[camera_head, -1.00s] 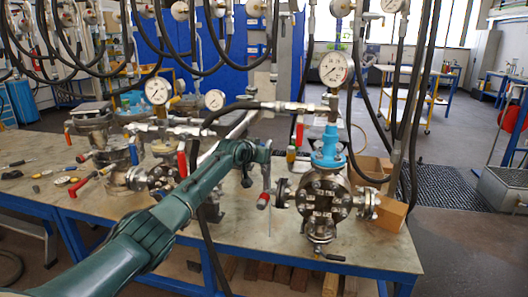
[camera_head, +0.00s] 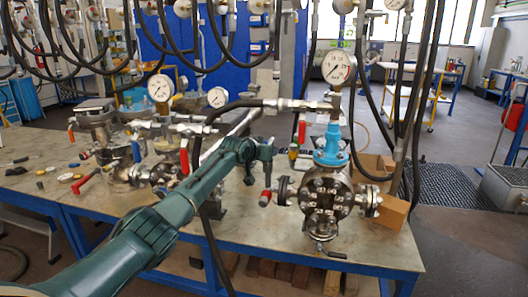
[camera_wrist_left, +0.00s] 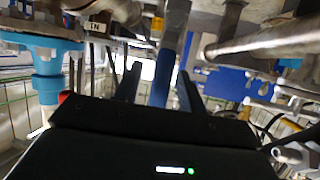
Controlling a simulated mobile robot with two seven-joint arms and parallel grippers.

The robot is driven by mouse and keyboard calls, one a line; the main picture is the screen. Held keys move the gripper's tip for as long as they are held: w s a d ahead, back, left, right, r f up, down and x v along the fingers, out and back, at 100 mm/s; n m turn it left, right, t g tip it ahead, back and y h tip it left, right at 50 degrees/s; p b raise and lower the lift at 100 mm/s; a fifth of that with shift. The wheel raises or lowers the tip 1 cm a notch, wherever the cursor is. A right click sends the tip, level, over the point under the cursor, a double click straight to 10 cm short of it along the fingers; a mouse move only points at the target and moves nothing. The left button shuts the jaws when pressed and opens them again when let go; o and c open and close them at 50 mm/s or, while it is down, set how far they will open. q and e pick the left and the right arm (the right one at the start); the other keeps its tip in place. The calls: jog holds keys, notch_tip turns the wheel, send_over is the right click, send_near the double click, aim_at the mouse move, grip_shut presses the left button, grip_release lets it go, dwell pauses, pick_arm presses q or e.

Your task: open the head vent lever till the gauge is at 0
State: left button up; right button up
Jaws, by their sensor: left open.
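The flanged vessel (camera_head: 325,198) stands at the right of the bench, with a blue fitting (camera_head: 331,147) on top. Its round gauge (camera_head: 338,67) stands above; the needle is too small to read surely. A red-handled lever (camera_head: 302,128) hangs beside the head pipework, and a red-tipped handle (camera_head: 265,198) is lower left of it. I cannot tell which is the head vent lever. My left gripper (camera_head: 267,150) is just left of the vessel head. In the wrist view it is open (camera_wrist_left: 160,74), with a blue bar (camera_wrist_left: 164,77) showing between the fingers. Contact cannot be told.
Hoses hang across the top and one black hose (camera_head: 210,250) drops past my arm. Other vessels and gauges (camera_head: 161,88) stand on the left of the bench (camera_head: 255,232). A cardboard box (camera_head: 392,212) is right of the vessel.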

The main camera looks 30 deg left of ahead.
pick_arm(q)
jog(key=b+v, duration=0.1)
jog(key=v, duration=1.2)
jog(key=shift+s+a, duration=0.1)
dwell(0.3)
jog(key=s+d+f+m+g+h, duration=0.1)
jog(key=s+d+f, duration=0.35)
jog(key=f, duration=0.45)
jog(key=s+d+f+m+h, duration=0.1)
jog(key=s+d+f, duration=0.4)
jog(key=f, duration=0.4)
jog(key=s+d+f+m+g+h, duration=0.1)
jog(key=s+d+f, duration=0.2)
jog(key=d+f, duration=0.4)
jog(key=s+d+f, duration=0.2)
jog(key=s+f, duration=0.1)
jog(key=s, duration=0.4)
jog(key=s+d+f, duration=0.3)
jog(key=s+f, duration=0.1)
jog(key=s, duration=0.4)
jog(key=s+d+f+h, duration=0.1)
jog(key=s+d+f, duration=0.1)
jog(key=s, duration=0.5)
jog(key=shift+s+d+f+g, duration=0.35)
jog(key=shift+d+f+g, duration=0.05)
jog(key=shift+f, duration=0.3)
